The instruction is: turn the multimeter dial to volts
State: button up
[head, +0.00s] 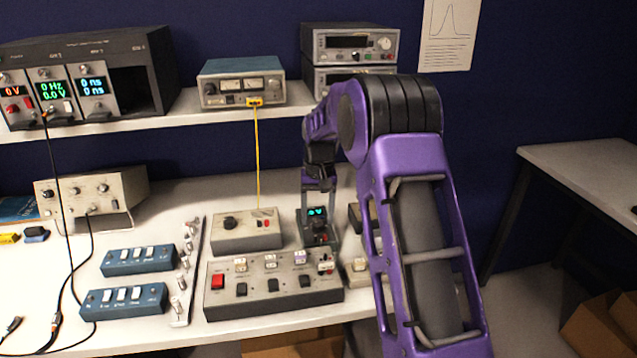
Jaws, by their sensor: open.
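The multimeter (317,213) stands on the bench near the middle of the head view. It is a small dark unit with a lit cyan display, which seems to show a zero and a V, though the text is small. Its dial (320,235) is a dark knob below the display, partly hard to make out. My gripper (318,200) points down just above and around the top of the multimeter, with its fingers apart. Nothing shows between them except the display behind. I cannot tell whether the fingers touch the multimeter.
A grey knob box (245,232) sits close to the left of the multimeter. A wide switch panel (272,288) with a red button lies in front. Blue switch boxes (138,260) are at left. A shelf (150,120) with instruments runs behind; a yellow cable (258,160) hangs from it.

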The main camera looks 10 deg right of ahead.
aim_at(320, 223)
notch_tip(320, 223, up, 16)
jog(key=p, duration=0.1)
jog(key=shift+d, duration=0.2)
jog(key=shift+f, duration=0.1)
